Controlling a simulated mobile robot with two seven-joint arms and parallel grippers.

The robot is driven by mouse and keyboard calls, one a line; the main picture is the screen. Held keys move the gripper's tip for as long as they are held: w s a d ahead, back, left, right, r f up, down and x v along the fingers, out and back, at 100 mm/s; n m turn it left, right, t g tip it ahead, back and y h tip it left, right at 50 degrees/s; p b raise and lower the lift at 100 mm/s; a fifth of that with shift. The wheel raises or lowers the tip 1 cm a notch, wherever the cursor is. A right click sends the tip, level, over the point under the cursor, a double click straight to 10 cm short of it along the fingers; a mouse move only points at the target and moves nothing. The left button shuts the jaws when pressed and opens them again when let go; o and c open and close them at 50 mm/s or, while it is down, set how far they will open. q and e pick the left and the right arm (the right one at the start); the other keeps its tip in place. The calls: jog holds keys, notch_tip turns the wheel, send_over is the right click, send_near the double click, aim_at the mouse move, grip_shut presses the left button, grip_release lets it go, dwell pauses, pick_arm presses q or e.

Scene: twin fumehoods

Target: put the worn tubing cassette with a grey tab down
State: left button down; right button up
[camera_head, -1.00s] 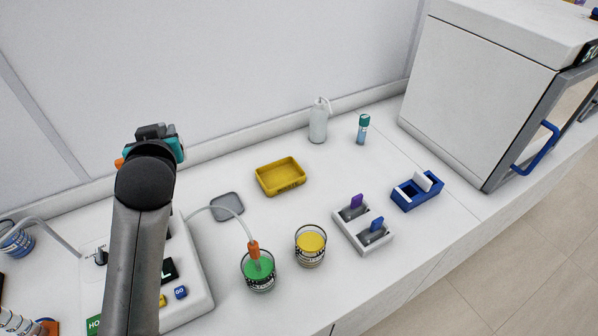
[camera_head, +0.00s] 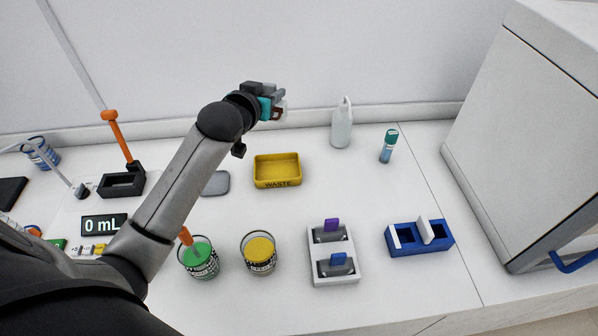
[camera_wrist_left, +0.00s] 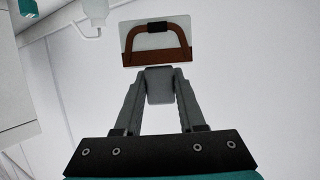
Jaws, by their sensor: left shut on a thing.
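My left gripper (camera_head: 274,102) is raised at the back, above and behind the yellow tray marked WASTE (camera_head: 277,183). In the left wrist view my left gripper (camera_wrist_left: 160,78) is shut on the grey tab (camera_wrist_left: 160,88) of the worn tubing cassette. The cassette (camera_wrist_left: 128,42) is a pale, clear plate with a brown tube loop, dark at the top, and a brown strip. It is held up, apart from the tray. In the head view the cassette is small and partly hidden by the gripper. My right gripper is not in view.
A white bottle (camera_head: 341,127) and a teal-capped vial (camera_head: 388,147) stand right of the tray. A white holder (camera_head: 345,279) with purple and blue tabs, a blue rack (camera_head: 420,247), and green (camera_head: 200,265) and yellow (camera_head: 259,264) beakers stand in front. A black pump bed (camera_head: 122,192) with a raised orange lever is left.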

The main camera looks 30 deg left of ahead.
pick_arm(q)
jog(key=shift+w+d+f, duration=0.1)
jog(key=shift+w+f, duration=0.05)
jog(key=shift+f+b, duration=1.9)
jog(key=shift+f, duration=7.95)
jog(key=shift+f, duration=0.15)
jog(key=c, duration=0.5)
grip_release()
